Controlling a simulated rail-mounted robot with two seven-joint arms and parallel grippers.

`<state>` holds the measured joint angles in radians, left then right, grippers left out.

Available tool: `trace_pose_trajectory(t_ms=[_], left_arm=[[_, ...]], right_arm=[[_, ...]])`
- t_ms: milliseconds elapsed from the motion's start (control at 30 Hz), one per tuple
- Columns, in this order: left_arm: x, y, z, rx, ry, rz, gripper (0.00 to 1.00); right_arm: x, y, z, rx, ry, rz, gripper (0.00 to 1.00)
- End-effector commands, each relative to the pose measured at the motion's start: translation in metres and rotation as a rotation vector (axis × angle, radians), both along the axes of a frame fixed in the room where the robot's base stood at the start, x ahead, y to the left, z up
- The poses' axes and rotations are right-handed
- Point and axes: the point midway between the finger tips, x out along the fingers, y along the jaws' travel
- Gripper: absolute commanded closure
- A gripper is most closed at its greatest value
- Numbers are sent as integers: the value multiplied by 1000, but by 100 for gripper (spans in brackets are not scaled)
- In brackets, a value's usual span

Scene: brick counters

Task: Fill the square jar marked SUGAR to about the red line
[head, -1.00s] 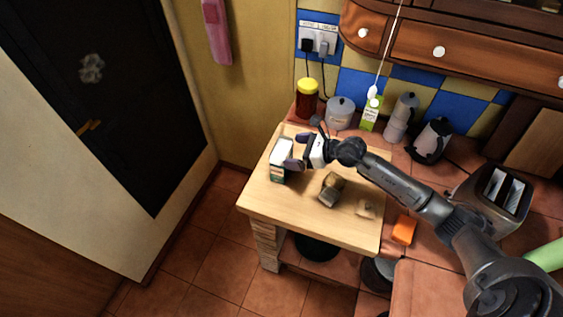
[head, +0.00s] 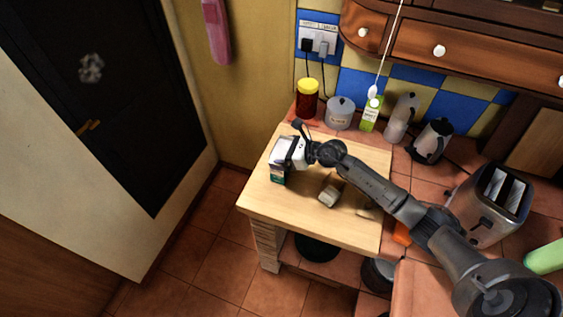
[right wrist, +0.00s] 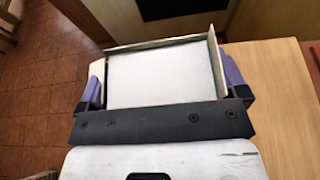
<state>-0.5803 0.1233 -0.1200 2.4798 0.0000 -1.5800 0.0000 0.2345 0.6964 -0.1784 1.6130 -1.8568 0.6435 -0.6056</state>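An open-topped carton (head: 277,174) with white and dark green sides stands near the left edge of the wooden table. It fills the middle of the right wrist view (right wrist: 165,75), with a pale, flat inside. My right gripper (head: 291,158) is at the carton, with its purple fingers on either side of it; a narrow gap seems to show by the left finger. A small blocky pale container (head: 329,196), perhaps the square jar, stands on the table, partly behind my right arm. Its marking and any red line are too small to read. My left gripper is out of view.
At the back stand a yellow-lidded jar (head: 307,99), a grey lidded canister (head: 340,114), a green-and-white carton (head: 370,114) and a kettle (head: 431,141). A toaster (head: 490,205) is at right. The front of the wooden table (head: 300,222) is clear.

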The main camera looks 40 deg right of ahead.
Motion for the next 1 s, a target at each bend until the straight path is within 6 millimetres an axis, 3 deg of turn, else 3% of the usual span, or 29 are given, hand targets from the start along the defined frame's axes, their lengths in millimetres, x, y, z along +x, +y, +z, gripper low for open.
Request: trace_pose_trajectory(t_ms=[333,667,1000], left_arm=[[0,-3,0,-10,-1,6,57],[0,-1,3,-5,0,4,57],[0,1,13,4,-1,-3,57]], right_arm=[[0,0,0,0,0,0,42],[0,0,11,0,-5,0,42],[0,-1,69,-2,-5,1,42]])
